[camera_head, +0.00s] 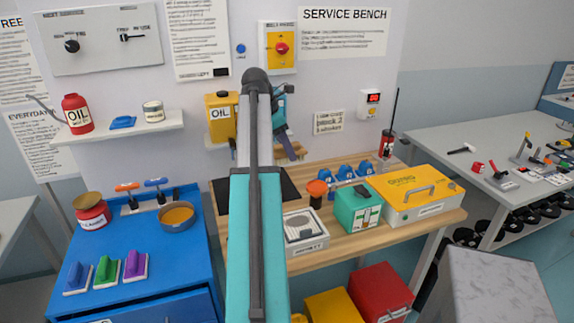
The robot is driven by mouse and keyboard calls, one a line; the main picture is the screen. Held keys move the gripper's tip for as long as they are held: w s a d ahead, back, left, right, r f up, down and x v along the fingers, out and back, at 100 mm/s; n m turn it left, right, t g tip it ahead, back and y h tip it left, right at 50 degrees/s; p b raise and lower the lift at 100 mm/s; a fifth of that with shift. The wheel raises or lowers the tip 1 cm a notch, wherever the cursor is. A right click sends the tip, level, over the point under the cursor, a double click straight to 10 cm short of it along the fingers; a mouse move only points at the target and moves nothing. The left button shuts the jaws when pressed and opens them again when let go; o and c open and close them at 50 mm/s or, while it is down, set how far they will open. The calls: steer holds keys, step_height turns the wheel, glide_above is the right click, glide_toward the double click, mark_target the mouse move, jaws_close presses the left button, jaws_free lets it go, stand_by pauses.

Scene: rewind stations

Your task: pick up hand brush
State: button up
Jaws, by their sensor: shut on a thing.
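My arm rises through the middle of the view, and its wrist bends down on the right side near the wall. My gripper (287,143) is small and partly hidden by the arm. It is shut on a tan, wood-coloured piece that looks like the hand brush (291,154). The piece is tilted and appears above the back of the wooden bench (381,220), in front of the wall. Its left part is hidden behind my arm, and its bristles cannot be made out.
The bench carries a white-grey box (306,232), a teal box (357,208) and a yellow case (414,193). A blue cabinet (160,251) at left holds a pan (177,216) and coloured-handled blocks (105,270). Red (380,292) and yellow bins (334,306) stand below.

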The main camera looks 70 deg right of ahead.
steer(key=shift+r+b, duration=0.35)
steer(key=shift+r, duration=2.35)
steer(key=shift+o, duration=1.4)
steer(key=shift+c, duration=0.5)
